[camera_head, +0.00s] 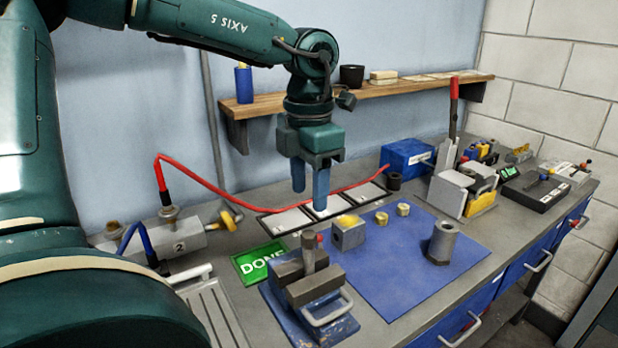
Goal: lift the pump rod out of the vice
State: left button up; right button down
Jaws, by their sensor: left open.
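The pump rod (308,250) looks like a short grey upright cylinder between the jaws of the vice. The vice (318,288) has dark grey jaws, a blue base and a metal handle, and stands near the bench's front left. My left gripper (309,200) is open and empty, with blue fingers pointing down. In the picture it is above the rod, apparently farther back over the white panels. The rod's lower part is hidden by the vice jaws. My right gripper is not in view.
A grey block with a yellow top (347,233) and a grey flanged cylinder (441,243) stand on the blue mat (400,275). A green DONE sign (258,262) lies left of the vice. A red hose (215,188) runs behind. A wooden shelf (400,92) is on the wall.

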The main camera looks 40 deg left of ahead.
aim_at(309, 233)
pick_arm(q)
notch_tip(309, 233, down, 7)
jog(key=b, duration=0.4)
jog(key=shift+b, duration=0.35)
jog(key=shift+f+b, duration=0.8)
jog(key=shift+b, duration=0.05)
jog(key=shift+f, duration=0.15)
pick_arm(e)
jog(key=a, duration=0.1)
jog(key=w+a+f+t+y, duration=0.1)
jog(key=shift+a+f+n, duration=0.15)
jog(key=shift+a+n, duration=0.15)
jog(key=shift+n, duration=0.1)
pick_arm(q)
jog(key=shift+b, duration=0.3)
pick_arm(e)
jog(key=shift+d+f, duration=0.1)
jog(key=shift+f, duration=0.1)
pick_arm(q)
jog(key=shift+c, duration=0.4)
